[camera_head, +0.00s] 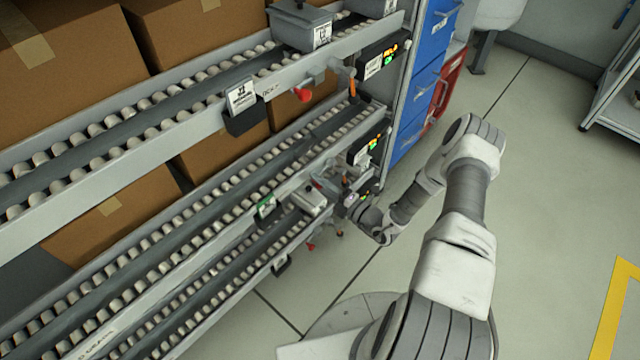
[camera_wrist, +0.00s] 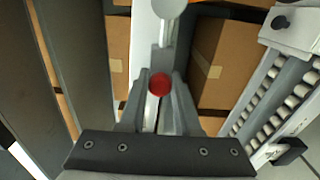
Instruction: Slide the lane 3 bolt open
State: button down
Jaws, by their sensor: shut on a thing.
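The bolt has a red round knob (camera_wrist: 160,84) and a pale rod (camera_wrist: 151,113), seen in the wrist view on a grey rail. My gripper (camera_wrist: 160,92) has one finger on each side of the knob and is shut on it. In the head view my gripper (camera_head: 338,184) is at the right end of the middle rail, where it hides the knob it holds. Another red knob (camera_head: 302,94) shows on the upper rail, clear of my gripper. I cannot read a lane number at the held bolt.
Roller lanes (camera_head: 175,235) run along the left, with cardboard boxes (camera_head: 60,60) behind. A grey lidded bin (camera_head: 300,26) stands on the upper lane. Small lit display boxes (camera_head: 368,148) sit at the rail ends near my wrist. Blue drawers (camera_head: 424,75) stand behind.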

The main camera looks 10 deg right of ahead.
dwell(0.3)
jog(key=s+a+p, duration=0.1)
jog(key=s+a, duration=0.1)
jog(key=a, duration=0.1)
jog(key=shift+s, duration=0.2)
jog(key=shift+s+a, duration=0.35)
jog(key=shift+a, duration=0.2)
jog(key=c, duration=0.6)
grip_release()
jog(key=shift+d, duration=0.1)
